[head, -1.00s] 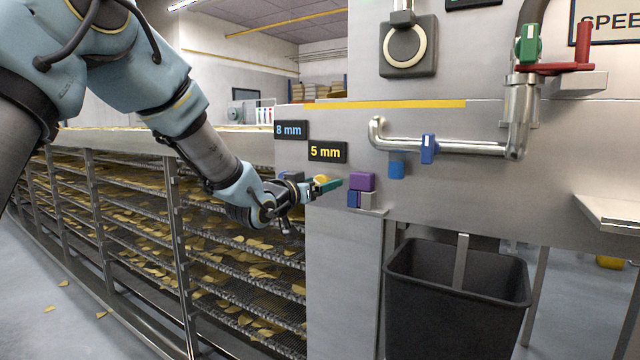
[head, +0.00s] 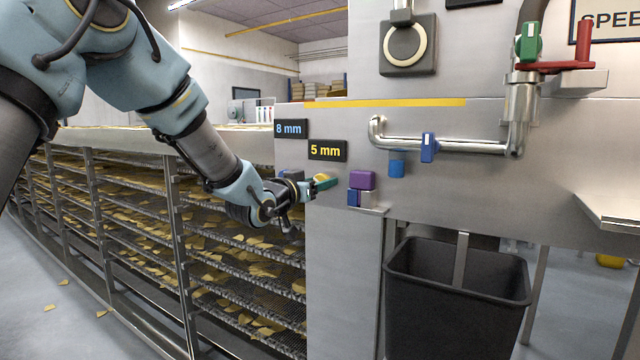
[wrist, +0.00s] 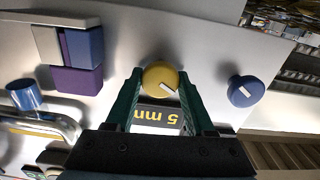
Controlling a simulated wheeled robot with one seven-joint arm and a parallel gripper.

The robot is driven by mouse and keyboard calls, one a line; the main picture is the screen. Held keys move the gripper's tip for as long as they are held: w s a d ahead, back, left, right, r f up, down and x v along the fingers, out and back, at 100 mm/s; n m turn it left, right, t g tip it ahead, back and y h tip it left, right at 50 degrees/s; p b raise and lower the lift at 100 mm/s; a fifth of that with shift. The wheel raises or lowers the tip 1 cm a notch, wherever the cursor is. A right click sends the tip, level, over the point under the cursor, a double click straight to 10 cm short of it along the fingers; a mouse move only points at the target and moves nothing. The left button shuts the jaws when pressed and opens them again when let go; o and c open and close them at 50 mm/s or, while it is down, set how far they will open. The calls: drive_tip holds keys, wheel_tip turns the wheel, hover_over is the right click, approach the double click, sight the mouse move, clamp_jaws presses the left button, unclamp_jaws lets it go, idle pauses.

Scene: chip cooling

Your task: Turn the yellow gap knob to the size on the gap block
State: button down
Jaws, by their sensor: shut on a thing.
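The yellow gap knob (wrist: 160,76) has a white pointer mark and sits on the grey machine panel. In the wrist view it is between the green fingers of my gripper (wrist: 162,84), which are shut on it. In the head view my gripper (head: 318,186) is at the panel and the yellow knob (head: 323,177) is partly hidden by a finger. A black display with yellow "5 mm" (head: 327,151) is just above the knob. Purple, blue and grey blocks (head: 362,180) sit stacked on a small ledge to the right; no size marking on them is readable.
A blue knob (wrist: 246,91) is beside my gripper, under the blue "8 mm" display (head: 290,129). A bent steel pipe (head: 450,146) with a blue valve sticks out to the right. A black bin (head: 458,285) stands below. Chip racks (head: 230,250) are at the left.

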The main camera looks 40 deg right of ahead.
drive_tip(key=shift+f+b, duration=0.15)
drive_tip(key=shift+b, duration=0.3)
drive_tip(key=m+b, duration=0.3)
drive_tip(key=b, duration=0.1)
drive_tip(key=shift+f, duration=0.2)
drive_tip(key=m+b, duration=0.5)
drive_tip(key=b, duration=0.2)
drive_tip(key=shift+s+m, duration=0.1)
drive_tip(key=shift+m, duration=0.2)
drive_tip(key=m+b, duration=0.4)
drive_tip(key=b, duration=0.1)
drive_tip(key=m+b, duration=0.4)
drive_tip(key=m, duration=0.1)
drive_tip(key=shift+b, duration=0.35)
drive_tip(key=m+b, duration=0.3)
drive_tip(key=m, duration=0.1)
drive_tip(key=shift+b, duration=0.3)
drive_tip(key=m+b, duration=0.2)
drive_tip(key=m, duration=0.3)
drive_tip(key=shift+b, duration=0.4)
drive_tip(key=m+b, duration=0.2)
drive_tip(key=m, duration=0.2)
drive_tip(key=shift+m+b, duration=1.25)
drive_tip(key=shift+m, duration=1.25)
